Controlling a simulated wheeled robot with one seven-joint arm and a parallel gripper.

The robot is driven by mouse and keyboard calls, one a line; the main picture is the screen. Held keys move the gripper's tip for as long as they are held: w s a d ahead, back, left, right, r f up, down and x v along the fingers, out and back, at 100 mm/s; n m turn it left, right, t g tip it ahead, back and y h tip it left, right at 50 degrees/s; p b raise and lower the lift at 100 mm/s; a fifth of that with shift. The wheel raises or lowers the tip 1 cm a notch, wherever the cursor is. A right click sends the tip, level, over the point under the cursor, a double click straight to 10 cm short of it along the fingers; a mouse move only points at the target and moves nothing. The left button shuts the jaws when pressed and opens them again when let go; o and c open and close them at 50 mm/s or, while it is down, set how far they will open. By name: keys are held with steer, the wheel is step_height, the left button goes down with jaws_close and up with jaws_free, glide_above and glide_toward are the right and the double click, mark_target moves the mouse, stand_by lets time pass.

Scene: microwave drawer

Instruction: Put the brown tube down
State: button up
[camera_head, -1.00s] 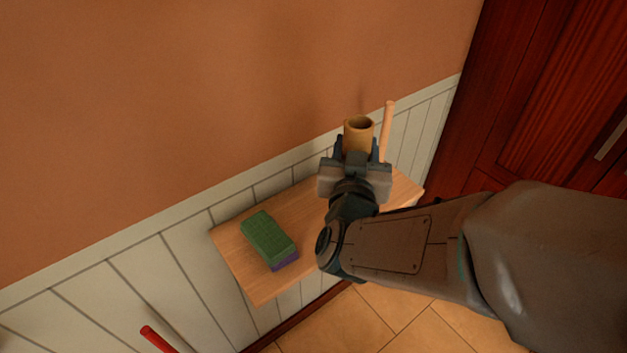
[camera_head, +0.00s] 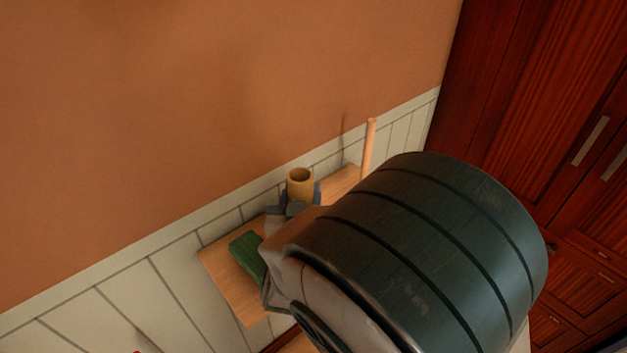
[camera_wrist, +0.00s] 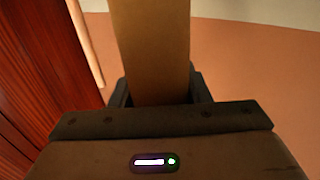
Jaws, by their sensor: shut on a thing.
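The brown tube (camera_head: 300,178) stands upright in my gripper (camera_head: 296,200), above the wooden shelf on the wall. My gripper is shut on it, with the tube's open top rising above the fingers. In the wrist view the tube (camera_wrist: 151,50) rises between the two fingers (camera_wrist: 158,92). The tube's lower end is hidden in the head view, so I cannot tell whether it touches the shelf.
The wooden shelf (camera_head: 226,283) carries a green block (camera_head: 246,254) left of the tube. A thin light wooden stick (camera_head: 369,150) stands upright to the right. Dark red cabinets (camera_head: 520,90) are at the right. My arm covers much of the shelf's front.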

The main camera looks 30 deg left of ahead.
steer(key=shift+f, duration=0.15)
steer(key=o, duration=1)
steer(key=shift+c, duration=0.2)
steer(key=b+v, duration=0.2)
steer(key=v, duration=1)
steer(key=shift+d, duration=0.1)
